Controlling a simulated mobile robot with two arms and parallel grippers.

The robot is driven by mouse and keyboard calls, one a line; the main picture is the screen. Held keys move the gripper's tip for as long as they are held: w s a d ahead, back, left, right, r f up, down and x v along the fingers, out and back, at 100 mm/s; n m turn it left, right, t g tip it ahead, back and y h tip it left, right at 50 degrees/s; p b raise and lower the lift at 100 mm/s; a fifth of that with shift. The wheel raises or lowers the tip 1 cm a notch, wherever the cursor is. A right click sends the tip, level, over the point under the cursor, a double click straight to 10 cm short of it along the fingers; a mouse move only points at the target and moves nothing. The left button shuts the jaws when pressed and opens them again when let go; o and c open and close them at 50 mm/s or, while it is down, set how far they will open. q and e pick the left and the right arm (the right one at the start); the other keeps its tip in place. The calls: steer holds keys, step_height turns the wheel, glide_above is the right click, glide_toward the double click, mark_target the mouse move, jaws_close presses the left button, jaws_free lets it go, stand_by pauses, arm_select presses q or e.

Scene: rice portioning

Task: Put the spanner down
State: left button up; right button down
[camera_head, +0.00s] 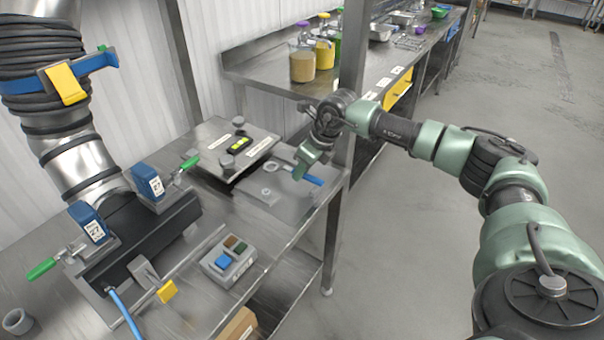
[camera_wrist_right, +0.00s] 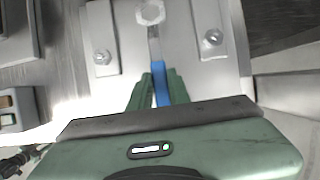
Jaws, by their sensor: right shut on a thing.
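The spanner has a blue handle (camera_head: 314,180) and a grey metal shaft. My right gripper (camera_head: 302,172) is over the grey plate at the bench's right end, shut on the spanner. In the right wrist view, the green fingers (camera_wrist_right: 158,90) close on both sides of the blue handle (camera_wrist_right: 158,70). I cannot tell whether the spanner's head touches the nut or the spanner rests on the plate. My left gripper is not in view.
A steel post (camera_head: 352,60) stands close behind my right wrist. A back counter holds jars.

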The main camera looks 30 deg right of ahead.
steer(key=shift+f, duration=0.95)
steer(key=shift+f, duration=0.15)
steer(key=c, duration=1.3)
jaws_free()
steer(key=shift+c, duration=0.2)
